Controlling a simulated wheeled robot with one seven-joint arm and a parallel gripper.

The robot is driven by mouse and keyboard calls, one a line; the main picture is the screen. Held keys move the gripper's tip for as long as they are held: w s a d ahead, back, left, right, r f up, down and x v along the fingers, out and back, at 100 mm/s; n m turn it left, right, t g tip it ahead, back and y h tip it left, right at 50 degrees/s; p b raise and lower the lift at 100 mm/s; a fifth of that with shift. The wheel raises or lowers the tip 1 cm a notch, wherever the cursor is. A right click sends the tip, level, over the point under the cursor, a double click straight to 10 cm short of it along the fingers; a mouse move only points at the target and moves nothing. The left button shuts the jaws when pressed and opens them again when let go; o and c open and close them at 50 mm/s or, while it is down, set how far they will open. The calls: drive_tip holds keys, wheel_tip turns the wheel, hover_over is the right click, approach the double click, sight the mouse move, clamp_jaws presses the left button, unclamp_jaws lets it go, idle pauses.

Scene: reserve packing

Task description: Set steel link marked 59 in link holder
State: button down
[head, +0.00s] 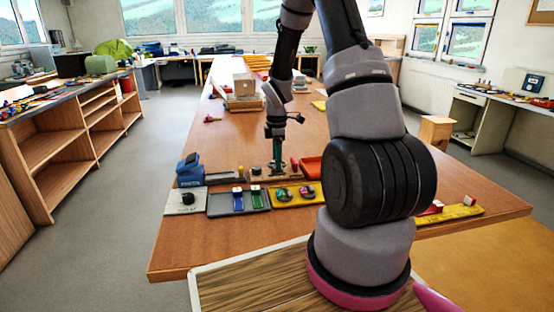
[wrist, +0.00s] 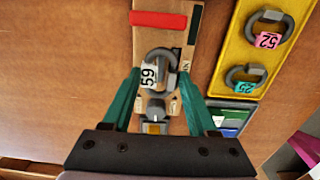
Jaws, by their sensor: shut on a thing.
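The steel link marked 59 (wrist: 160,62) is a grey shackle-like loop with a white label. In the wrist view it sits between the teal fingers of my gripper (wrist: 160,78), which are shut on it. Below it in that view is a brown board (wrist: 146,40), seemingly the link holder, with a red bar across one end and a grey-black fitting (wrist: 155,108) at the other side of the link. I cannot tell whether the link touches the board. In the head view my gripper (head: 278,168) points down over the board (head: 268,180), and the link is too small to make out.
A yellow tray (head: 312,200) beside the board holds two links, marked 52 (wrist: 268,30) and 25 (wrist: 245,78). A grey tray (head: 212,208) holds blue and green pieces. A red tray (head: 309,170) and a blue device (head: 188,168) stand nearby.

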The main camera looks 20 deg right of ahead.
drive_tip(key=shift+f, duration=0.95)
idle(1.5)
unclamp_jaws()
idle(0.3)
drive_tip(key=shift+r, duration=3.8)
drive_tip(key=shift+r, duration=0.1)
